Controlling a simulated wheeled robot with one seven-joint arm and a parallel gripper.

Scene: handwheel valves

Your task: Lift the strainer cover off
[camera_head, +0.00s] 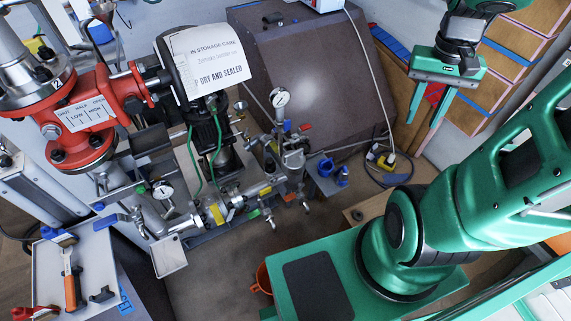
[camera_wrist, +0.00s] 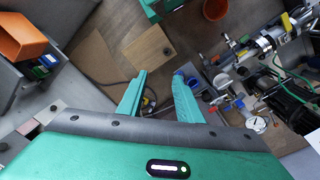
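My gripper (camera_head: 423,122) is at the upper right in the head view, with its two green fingers apart and nothing between them. In the wrist view my gripper (camera_wrist: 158,78) also shows open and empty, above the floor area. A silvery, pot-shaped fitting (camera_head: 293,158) stands on the pipework in the middle of the head view; it may be the strainer, but I cannot clearly tell its cover apart. My gripper is well to the right of this fitting and not touching it. In the wrist view the pipework is right of the fingers.
A pressure gauge (camera_head: 280,97) rises beside the fitting. A blue part (camera_head: 326,168) stands on a grey block to its right. A red valve body (camera_head: 80,118) and a papered motor (camera_head: 203,60) fill the left. A tool tray (camera_head: 45,268) is lower left. A dark cabinet (camera_head: 310,70) stands behind.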

